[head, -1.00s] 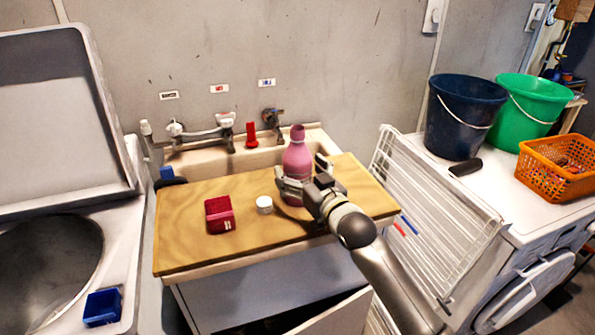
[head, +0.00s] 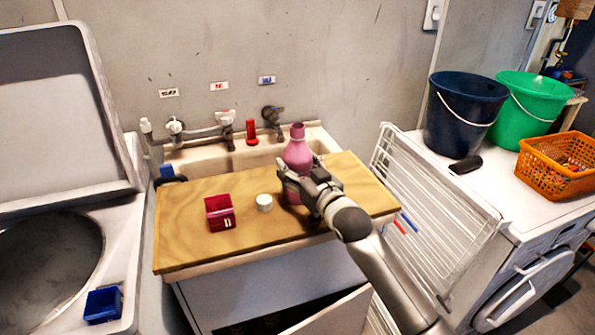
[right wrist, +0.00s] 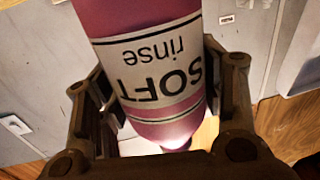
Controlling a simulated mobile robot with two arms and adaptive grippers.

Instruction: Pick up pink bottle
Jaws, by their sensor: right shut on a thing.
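The pink bottle (head: 298,156) stands upright on the wooden board (head: 180,241) over the sink. My right gripper (head: 297,184) is shut on the bottle's body, with fingers on both sides of it. In the right wrist view the bottle (right wrist: 150,20) fills the space between the fingers (right wrist: 160,95), and its label reads "SOFT rinse". The bottle's lower part is partly hidden by the gripper in the head view. My left gripper is not in view.
A red box (head: 220,212) and a white cap (head: 264,202) lie left of the bottle on the board. Taps (head: 226,128) are behind. A white drying rack (head: 430,215) stands at right, beside a white machine with buckets (head: 465,112) and an orange basket (head: 560,170).

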